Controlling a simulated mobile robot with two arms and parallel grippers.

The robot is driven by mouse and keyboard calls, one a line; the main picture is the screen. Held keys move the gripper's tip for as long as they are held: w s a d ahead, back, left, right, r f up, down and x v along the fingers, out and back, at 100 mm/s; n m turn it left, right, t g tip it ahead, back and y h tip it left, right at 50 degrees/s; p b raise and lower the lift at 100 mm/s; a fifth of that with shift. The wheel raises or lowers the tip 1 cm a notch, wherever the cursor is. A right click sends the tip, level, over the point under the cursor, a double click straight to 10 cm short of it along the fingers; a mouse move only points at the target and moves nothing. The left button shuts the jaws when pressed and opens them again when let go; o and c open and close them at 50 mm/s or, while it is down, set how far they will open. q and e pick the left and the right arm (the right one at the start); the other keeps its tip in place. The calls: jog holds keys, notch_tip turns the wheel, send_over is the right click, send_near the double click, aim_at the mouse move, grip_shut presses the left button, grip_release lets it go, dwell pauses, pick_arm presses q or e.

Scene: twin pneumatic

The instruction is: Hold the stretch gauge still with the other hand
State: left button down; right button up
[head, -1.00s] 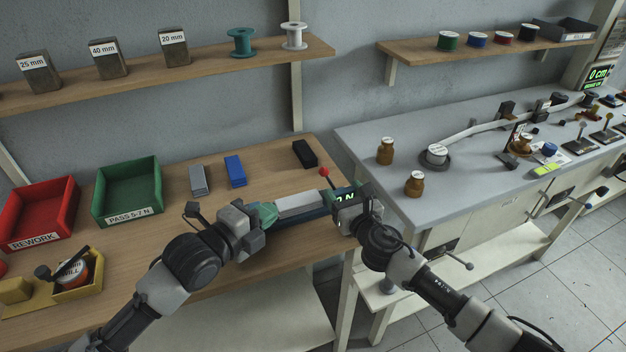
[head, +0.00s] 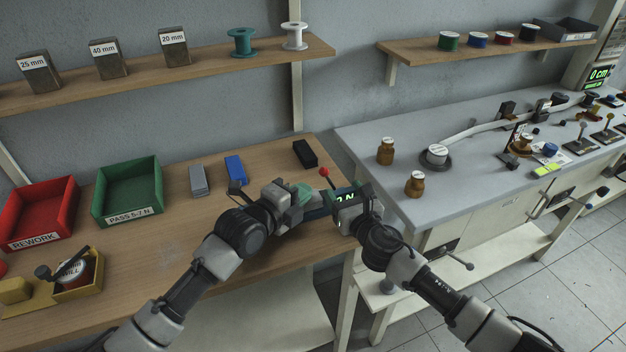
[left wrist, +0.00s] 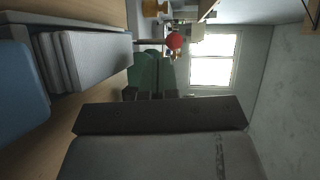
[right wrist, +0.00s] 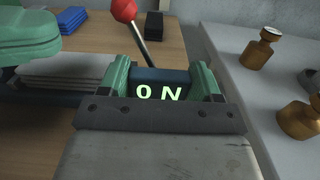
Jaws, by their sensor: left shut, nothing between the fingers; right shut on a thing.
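The stretch gauge (head: 318,213) lies on the wooden bench near its right edge. It has a dark blue body, a lit green "0 N" display (right wrist: 160,92) and a red-knobbed lever (right wrist: 124,10). My right gripper (head: 350,194) is shut on the gauge's display end, one green finger on each side of it. My left gripper (head: 301,191) is shut and empty, above the gauge's middle. Its green tip shows in the right wrist view (right wrist: 28,35), apart from the display. A pale grey layered part (right wrist: 62,85) shows beneath it; the left arm hides most of this in the head view.
Grey (head: 198,181), blue (head: 235,169) and black (head: 305,153) blocks lie behind the gauge. A green bin (head: 128,190) and a red bin (head: 42,212) stand left. The grey counter (head: 400,210) with brass-coloured weights is close on the right. The bench middle is clear.

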aim_at(323, 173)
pick_arm(q)
jog(key=shift+w+d+r, duration=0.2)
jog(key=shift+w+d, duration=0.5)
jog(key=shift+w, duration=0.05)
jog(key=shift+w+d+r, duration=0.15)
jog(key=shift+w+d, duration=0.5)
jog(key=shift+w, duration=0.05)
jog(key=shift+r, duration=0.1)
jog(key=shift+w+d+r+m+g+y, duration=0.2)
jog(key=shift+d+r+m+g+y, duration=0.25)
jog(key=shift+d+y, duration=0.25)
jog(key=d+g+y, duration=0.1)
jog(key=w+d+r+m+g+y, duration=0.1)
jog(key=d+y, duration=0.1)
jog(key=d+m+g+y, duration=0.1)
jog(key=d+y, duration=0.1)
jog(key=shift+w+d+r, duration=0.15)
jog(key=shift+w+r, duration=0.1)
jog(key=shift+w, duration=0.1)
